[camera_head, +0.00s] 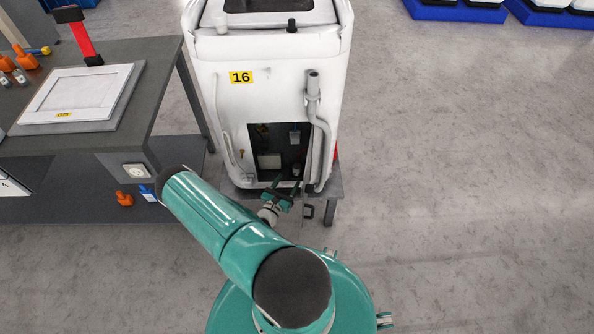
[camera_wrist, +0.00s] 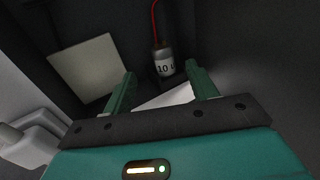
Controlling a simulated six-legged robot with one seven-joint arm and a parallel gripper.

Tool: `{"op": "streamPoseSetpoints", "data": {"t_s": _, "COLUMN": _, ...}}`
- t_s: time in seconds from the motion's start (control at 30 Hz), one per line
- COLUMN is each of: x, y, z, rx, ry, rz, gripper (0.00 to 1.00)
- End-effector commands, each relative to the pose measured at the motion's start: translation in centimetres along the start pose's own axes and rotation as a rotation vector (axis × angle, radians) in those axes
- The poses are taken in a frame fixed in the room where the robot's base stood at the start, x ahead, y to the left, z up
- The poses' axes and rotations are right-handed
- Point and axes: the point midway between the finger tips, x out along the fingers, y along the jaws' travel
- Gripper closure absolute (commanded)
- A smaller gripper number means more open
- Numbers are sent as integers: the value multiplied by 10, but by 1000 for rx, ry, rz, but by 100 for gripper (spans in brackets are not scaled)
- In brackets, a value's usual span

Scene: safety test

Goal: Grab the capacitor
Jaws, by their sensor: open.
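The capacitor (camera_wrist: 163,61) is a small grey cylinder with a pale label reading "10" and a red wire rising from its top. In the wrist view it stands upright inside a dark compartment. My gripper (camera_wrist: 161,74) is open, with its two green fingers pointing toward the capacitor, one on each side of it in the picture. The capacitor looks slightly beyond the fingertips, with nothing held between them. In the head view my gripper (camera_head: 279,194) is at the lower edge of the compartment opening (camera_head: 268,138) in the white machine (camera_head: 270,98).
A pale square panel (camera_wrist: 88,68) is left of the capacitor inside the compartment. A grey pipe (camera_head: 321,140) runs down right of the opening. A workbench (camera_head: 150,85) with a framed white panel (camera_head: 80,96) stands left.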

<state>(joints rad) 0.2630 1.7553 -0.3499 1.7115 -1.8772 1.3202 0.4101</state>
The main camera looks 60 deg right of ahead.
Motion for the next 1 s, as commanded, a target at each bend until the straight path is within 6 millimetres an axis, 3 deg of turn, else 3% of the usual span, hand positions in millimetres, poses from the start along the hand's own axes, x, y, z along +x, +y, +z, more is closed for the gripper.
{"op": "streamPoseSetpoints", "data": {"t_s": 0.27, "x": 25, "y": -2, "z": 0, "rx": 0, "ry": 0, "rz": -1, "gripper": 42}}
{"op": "streamPoseSetpoints", "data": {"t_s": 0.53, "x": 62, "y": -5, "z": -2, "rx": 1, "ry": 0, "rz": -2, "gripper": 42}}
{"op": "streamPoseSetpoints", "data": {"t_s": 0.83, "x": 68, "y": -4, "z": -2, "rx": -1, "ry": 0, "rz": 1, "gripper": 42}}
{"op": "streamPoseSetpoints", "data": {"t_s": 1.0, "x": 68, "y": -4, "z": -2, "rx": 0, "ry": 0, "rz": 1, "gripper": 76}}
